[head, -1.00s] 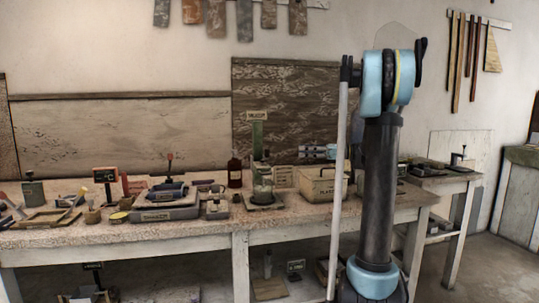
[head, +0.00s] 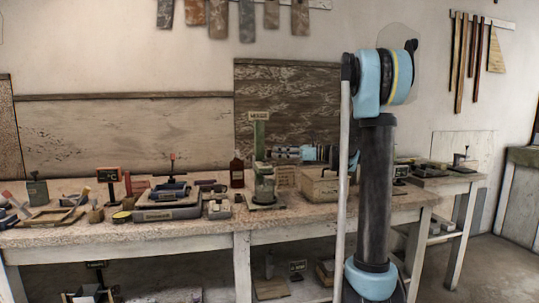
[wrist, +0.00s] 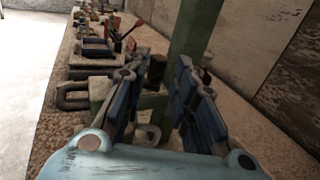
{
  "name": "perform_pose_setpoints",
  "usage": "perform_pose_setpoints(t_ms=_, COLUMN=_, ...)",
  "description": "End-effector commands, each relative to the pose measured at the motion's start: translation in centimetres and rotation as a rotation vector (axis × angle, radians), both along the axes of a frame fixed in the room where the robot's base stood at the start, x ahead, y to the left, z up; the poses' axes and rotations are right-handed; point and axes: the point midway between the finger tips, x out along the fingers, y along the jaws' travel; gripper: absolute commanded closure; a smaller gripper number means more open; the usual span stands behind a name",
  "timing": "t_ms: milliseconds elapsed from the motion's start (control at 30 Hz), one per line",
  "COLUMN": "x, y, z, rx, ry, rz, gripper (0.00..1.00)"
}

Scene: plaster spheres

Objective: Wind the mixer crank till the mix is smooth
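The mixer appears to be the green upright stand (head: 259,150) with a label on top and a jar (head: 264,187) at its foot, on the long bench. My gripper (head: 275,153) reaches in from the right, level with the middle of the stand. In the wrist view the gripper (wrist: 158,66) is open, its blue-padded fingers apart. A dark upright knob (wrist: 156,72), perhaps the crank's handle, shows between the fingers, with the green post (wrist: 194,35) just beyond to the right. I cannot tell whether either finger touches the knob. The mix inside the jar cannot be made out.
A beige box (head: 319,188) stands on the bench under my forearm. A brown bottle (head: 237,172) is left of the stand, and a grey tray (head: 168,212) with tools lies further left. A dark board (head: 285,95) rises behind. A smaller bench is at right.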

Motion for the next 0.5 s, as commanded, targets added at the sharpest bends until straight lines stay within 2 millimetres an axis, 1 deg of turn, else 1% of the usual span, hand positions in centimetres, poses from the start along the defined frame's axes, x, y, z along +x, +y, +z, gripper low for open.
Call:
perform_pose_setpoints(t_ms=33, x=0.1, y=0.9, z=0.0, rx=0.0, ry=0.0, rz=0.004, gripper=0.74)
perform_pose_setpoints(t_ms=200, x=0.4, y=3.2, z=0.0, rx=0.0, ry=0.0, rz=0.003, gripper=0.74)
perform_pose_setpoints(t_ms=367, x=0.6, y=4.5, z=0.0, rx=0.0, ry=0.0, rz=0.002, gripper=0.74)
perform_pose_setpoints(t_ms=500, x=0.7, y=4.9, z=0.0, rx=0.0, ry=0.0, rz=0.001, gripper=0.74)
